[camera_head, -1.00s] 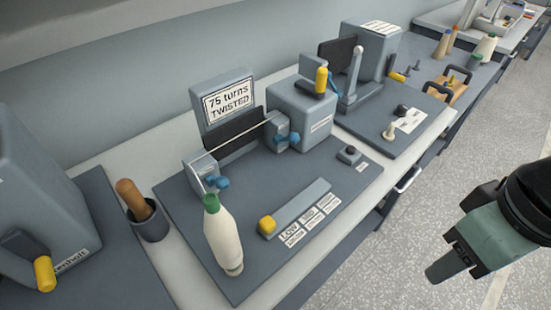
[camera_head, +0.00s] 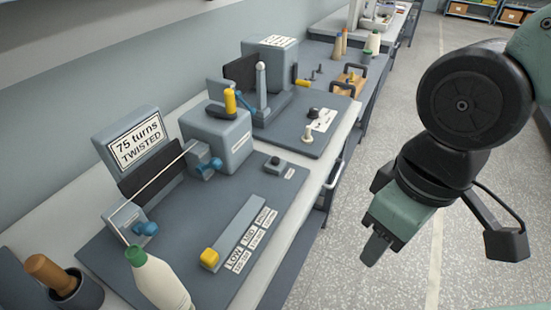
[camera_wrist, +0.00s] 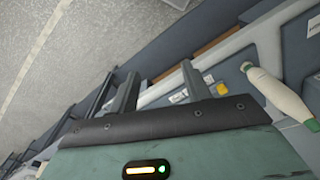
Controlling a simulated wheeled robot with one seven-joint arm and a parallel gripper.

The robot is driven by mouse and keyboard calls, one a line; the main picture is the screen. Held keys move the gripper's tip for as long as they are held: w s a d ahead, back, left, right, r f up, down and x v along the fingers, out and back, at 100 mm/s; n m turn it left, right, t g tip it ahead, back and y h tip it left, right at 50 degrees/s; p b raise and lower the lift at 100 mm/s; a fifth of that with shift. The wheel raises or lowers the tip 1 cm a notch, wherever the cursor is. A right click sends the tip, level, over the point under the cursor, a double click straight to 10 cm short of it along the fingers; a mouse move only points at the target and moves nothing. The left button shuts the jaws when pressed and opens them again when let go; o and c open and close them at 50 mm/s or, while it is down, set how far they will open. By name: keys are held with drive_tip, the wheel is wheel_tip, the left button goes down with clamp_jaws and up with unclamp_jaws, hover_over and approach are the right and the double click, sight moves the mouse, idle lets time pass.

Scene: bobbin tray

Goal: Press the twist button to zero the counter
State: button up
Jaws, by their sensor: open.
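The twist tester stands on a grey base plate (camera_head: 185,285) on the bench, with a "75 turns TWISTED" sign (camera_head: 135,141) at its back. A small dark button (camera_head: 277,162) on a low grey block sits at the plate's right side, beside a small label too small to read. My gripper (camera_head: 378,250) hangs over the floor to the right of the bench, clear of the button. In the wrist view, the two fingers (camera_wrist: 158,75) are apart with nothing between them.
A yellow slider knob (camera_head: 209,257) sits by LOW and MED labels, and a green-capped white cone (camera_head: 158,277) stands nearby. A second machine (camera_head: 271,66) stands beyond the tester. The floor beside the bench (camera_head: 330,240) is clear.

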clamp_jaws()
idle(1.5)
